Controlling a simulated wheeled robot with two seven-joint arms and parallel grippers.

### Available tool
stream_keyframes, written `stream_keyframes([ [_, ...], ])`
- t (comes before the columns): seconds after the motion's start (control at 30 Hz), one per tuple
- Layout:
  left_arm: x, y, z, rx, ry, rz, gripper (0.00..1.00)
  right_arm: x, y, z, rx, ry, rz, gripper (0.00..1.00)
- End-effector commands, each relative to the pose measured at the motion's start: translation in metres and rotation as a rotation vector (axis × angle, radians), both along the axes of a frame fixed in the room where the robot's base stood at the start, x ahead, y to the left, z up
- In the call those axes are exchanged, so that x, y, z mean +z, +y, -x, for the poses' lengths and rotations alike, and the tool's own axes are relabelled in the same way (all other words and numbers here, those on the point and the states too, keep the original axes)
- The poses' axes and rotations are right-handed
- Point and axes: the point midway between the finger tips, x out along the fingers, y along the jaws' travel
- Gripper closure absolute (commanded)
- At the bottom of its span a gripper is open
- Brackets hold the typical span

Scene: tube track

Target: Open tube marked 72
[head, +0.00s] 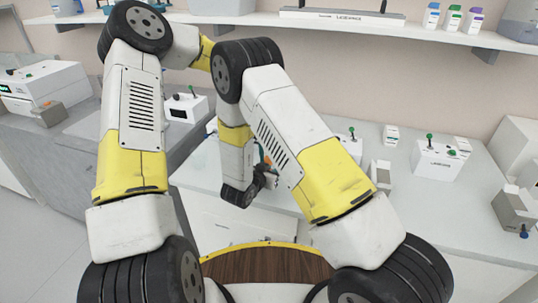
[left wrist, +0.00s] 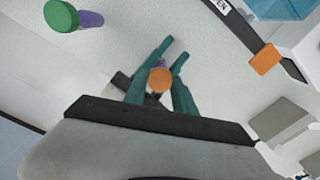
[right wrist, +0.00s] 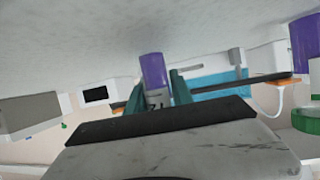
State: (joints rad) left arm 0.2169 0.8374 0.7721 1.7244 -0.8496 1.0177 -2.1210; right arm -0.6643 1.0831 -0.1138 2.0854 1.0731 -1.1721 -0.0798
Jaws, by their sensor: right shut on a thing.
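The tube marked 72 (right wrist: 153,72) has a purple body and a pale label; in the right wrist view it sits between the teal fingers of my right gripper (right wrist: 157,94), shut on it. In the left wrist view an orange round cap (left wrist: 160,81) lies between the teal fingers of my left gripper (left wrist: 172,50). Those fingers stand apart around the cap; whether they touch it is hard to tell. In the head view my left gripper (head: 268,170) is small above the bench, with orange beside it. My right gripper is hidden there behind the arms.
A tube with a green cap (left wrist: 61,16) and purple body shows in the left wrist view. White devices with green knobs (head: 440,160) stand on the bench at right. An analyser (head: 45,85) stands at left. A wall shelf (head: 380,26) holds several bottles.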

Motion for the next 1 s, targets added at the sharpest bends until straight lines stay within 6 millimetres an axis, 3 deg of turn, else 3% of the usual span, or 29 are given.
stream_keyframes([
  [0.03,0.0002,0.0000,-0.0001,0.000,0.000,0.000,0.90,0.0001,0.0000,0.0000,0.000,0.000,0.000,1.00],
  [0.1,0.0002,0.0000,-0.0001,0.000,0.000,0.000,1.00,0.0001,0.0000,0.0000,0.000,0.000,0.000,1.00],
  [0.27,0.0003,-0.0001,-0.0001,0.011,0.000,0.000,1.00,0.0001,0.0000,0.0000,0.000,0.000,0.000,1.00],
  [0.37,0.0007,-0.0007,0.0000,0.104,-0.001,0.000,1.00,0.0001,0.0000,0.0000,0.000,0.000,0.000,1.00],
  [0.47,0.0015,-0.0007,-0.0002,0.315,-0.003,-0.002,1.00,0.0001,0.0000,0.0000,0.000,0.000,0.000,1.00],
  [1.0,0.0021,-0.0016,0.0002,1.798,-0.002,0.000,1.00,0.0001,0.0002,-0.0001,0.000,0.000,0.000,1.00],
])
